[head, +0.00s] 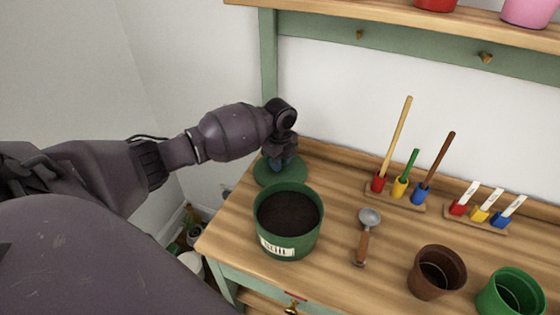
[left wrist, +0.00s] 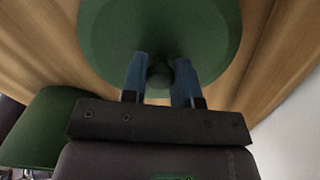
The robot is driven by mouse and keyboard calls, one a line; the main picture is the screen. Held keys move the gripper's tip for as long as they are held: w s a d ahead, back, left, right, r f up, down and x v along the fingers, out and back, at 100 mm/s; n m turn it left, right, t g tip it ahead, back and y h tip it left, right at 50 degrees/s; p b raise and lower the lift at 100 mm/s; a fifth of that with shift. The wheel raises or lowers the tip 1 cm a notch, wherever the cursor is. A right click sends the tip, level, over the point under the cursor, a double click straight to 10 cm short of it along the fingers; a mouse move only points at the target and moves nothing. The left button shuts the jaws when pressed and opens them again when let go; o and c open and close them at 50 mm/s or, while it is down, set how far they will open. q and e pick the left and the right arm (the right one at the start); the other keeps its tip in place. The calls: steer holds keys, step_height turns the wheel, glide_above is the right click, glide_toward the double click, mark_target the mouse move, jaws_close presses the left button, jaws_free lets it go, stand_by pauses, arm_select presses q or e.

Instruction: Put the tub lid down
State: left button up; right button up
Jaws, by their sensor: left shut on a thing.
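The green tub lid (head: 266,172) is at the back left of the wooden bench, behind the tub; it also shows in the left wrist view (left wrist: 112,38). My left gripper (head: 281,164) is shut on the lid's knob (left wrist: 159,77), with one blue finger on each side of it. The lid looks level and at or very close to the bench top; I cannot tell whether it touches. The green tub (head: 290,247), open and full of dark soil, stands just in front of the lid. My right gripper is not in view.
A scoop (head: 366,236) lies right of the tub. A brown pot (head: 437,272) and a green pot (head: 511,293) stand at the front right. A rack of coloured tools (head: 396,195) and a rack of labelled blocks (head: 482,216) stand at the back. A shelf (head: 400,22) hangs above.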

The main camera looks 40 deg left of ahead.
arm_select(q)
steer(key=o, duration=0.9)
steer(key=shift+f, duration=0.1)
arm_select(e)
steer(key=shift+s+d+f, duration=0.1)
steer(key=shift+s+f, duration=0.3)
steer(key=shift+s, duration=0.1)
arm_select(q)
steer(key=shift+r+p, duration=1.15)
steer(key=shift+r, duration=5)
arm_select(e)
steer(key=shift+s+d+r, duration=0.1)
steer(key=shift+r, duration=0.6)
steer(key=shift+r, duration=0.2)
arm_select(q)
steer(key=shift+d, duration=0.15)
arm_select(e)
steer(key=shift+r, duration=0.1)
